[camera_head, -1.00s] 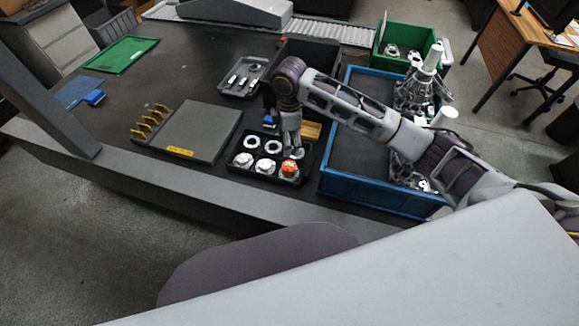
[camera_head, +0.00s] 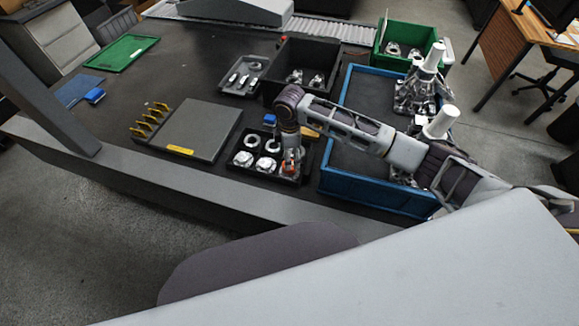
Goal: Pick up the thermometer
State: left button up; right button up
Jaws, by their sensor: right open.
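I cannot single out a thermometer for certain. An orange-topped item (camera_head: 284,167) sits at the front right of a black tray (camera_head: 234,167) on the dark table and is mostly covered by my right gripper. My right gripper (camera_head: 291,160) points down right over this item with its jaws open. Whether the fingers touch it is too small to tell. My left gripper is not in view.
White rings and round parts (camera_head: 265,164) share the tray. A blue-walled crate (camera_head: 362,192) stands close on the right, with metal fixtures (camera_head: 419,92) beyond. A black bin (camera_head: 279,91) is behind, and a grey plate (camera_head: 188,132) lies left.

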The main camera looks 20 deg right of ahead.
jog(key=shift+f, duration=0.15)
jog(key=shift+s+f, duration=0.1)
jog(key=shift+f, duration=0.6)
notch_tip(320, 180, down, 3)
jog(key=shift+r, duration=0.15)
jog(key=shift+f, duration=0.4)
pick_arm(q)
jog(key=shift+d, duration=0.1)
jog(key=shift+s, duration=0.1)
